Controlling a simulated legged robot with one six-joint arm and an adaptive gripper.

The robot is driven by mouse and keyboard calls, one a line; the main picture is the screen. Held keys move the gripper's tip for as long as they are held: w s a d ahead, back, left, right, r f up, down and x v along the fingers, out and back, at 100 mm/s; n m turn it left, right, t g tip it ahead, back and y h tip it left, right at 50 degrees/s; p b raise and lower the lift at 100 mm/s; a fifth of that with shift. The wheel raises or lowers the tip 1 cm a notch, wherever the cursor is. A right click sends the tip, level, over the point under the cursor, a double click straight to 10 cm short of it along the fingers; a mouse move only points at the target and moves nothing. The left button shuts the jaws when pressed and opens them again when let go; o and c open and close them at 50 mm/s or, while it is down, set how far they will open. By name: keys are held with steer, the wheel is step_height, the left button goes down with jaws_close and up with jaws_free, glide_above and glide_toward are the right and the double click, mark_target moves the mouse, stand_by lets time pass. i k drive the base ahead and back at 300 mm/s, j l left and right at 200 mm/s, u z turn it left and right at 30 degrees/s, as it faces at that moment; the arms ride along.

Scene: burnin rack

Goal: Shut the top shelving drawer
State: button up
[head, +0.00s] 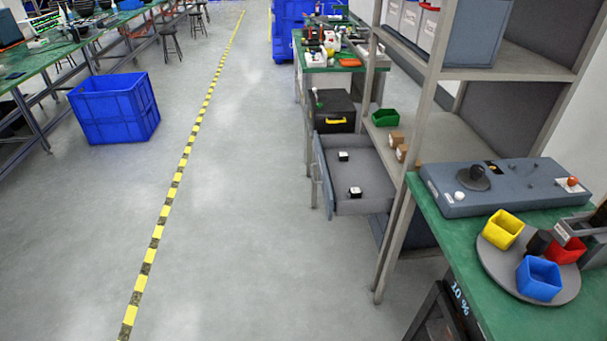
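The grey drawer (365,206) is pulled out from the shelving unit (423,130) toward the aisle on the left. It is open at the top, and two small black-and-white items (355,192) lie apart on its floor. The drawer's left front panel (323,178) faces the aisle and is seen from above. A shelf post partly hides the drawer's right end. A dark grey panel (410,238) shows lower down, behind the post. My gripper is not in view.
A green workbench (495,322) with a control box (505,186) and a round tray (497,270) of coloured bins stands at front right. A black case (334,110) sits behind the drawer. The aisle left of it is clear up to a blue crate (115,107).

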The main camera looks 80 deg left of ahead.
mark_target(365, 169)
steer(key=u, duration=0.4)
steer(key=l+u, duration=0.1)
steer(key=u, duration=0.75)
steer(key=l+u, duration=0.1)
steer(key=u, duration=0.75)
steer(key=k+u, duration=0.1)
steer(key=u, duration=0.35)
steer(key=i+j, duration=0.15)
steer(key=i, duration=0.65)
steer(key=i+j, duration=0.2)
steer(key=i, duration=0.6)
steer(key=i+j, duration=0.15)
steer(key=i, duration=0.65)
steer(key=i+j, duration=0.15)
steer(key=i, duration=0.65)
steer(key=j+u, duration=0.05)
